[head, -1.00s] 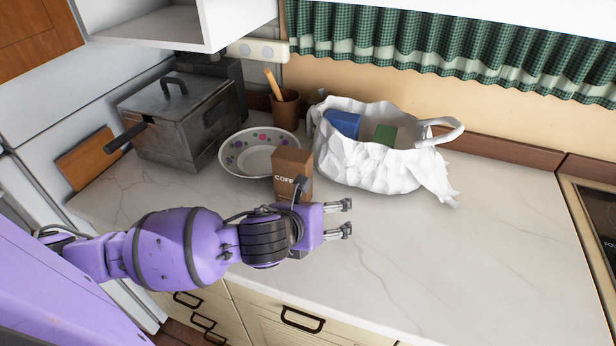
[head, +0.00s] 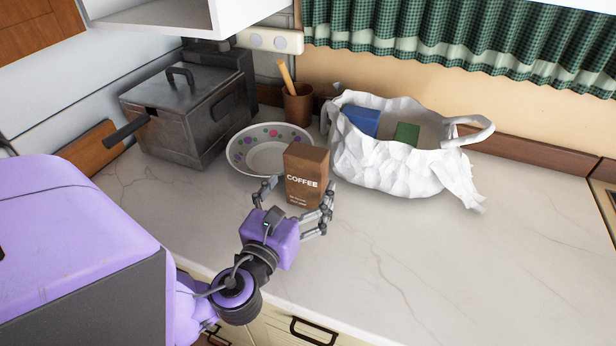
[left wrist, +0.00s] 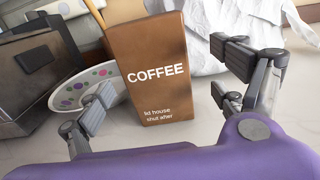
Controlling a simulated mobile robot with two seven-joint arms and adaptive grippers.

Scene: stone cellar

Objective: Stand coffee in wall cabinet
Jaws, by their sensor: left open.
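The coffee (head: 306,172) is a brown box with white lettering, standing upright on the counter in front of the dotted bowl. My left gripper (head: 298,205) is open, with its fingers on either side of the lower part of the box. In the left wrist view the coffee (left wrist: 150,65) stands between the spread fingers of my left gripper (left wrist: 165,100), with gaps visible. The white wall cabinet (head: 160,20) shows at the top left, open at the front; only its lower part is in view. My right gripper is not in view.
A dotted bowl (head: 240,160) is just behind the coffee. A white bag (head: 390,168) with blue and green items stands to its right. A metal fryer (head: 180,115) and a brown pot (head: 298,108) with a wooden handle stand behind. The counter's right side is clear.

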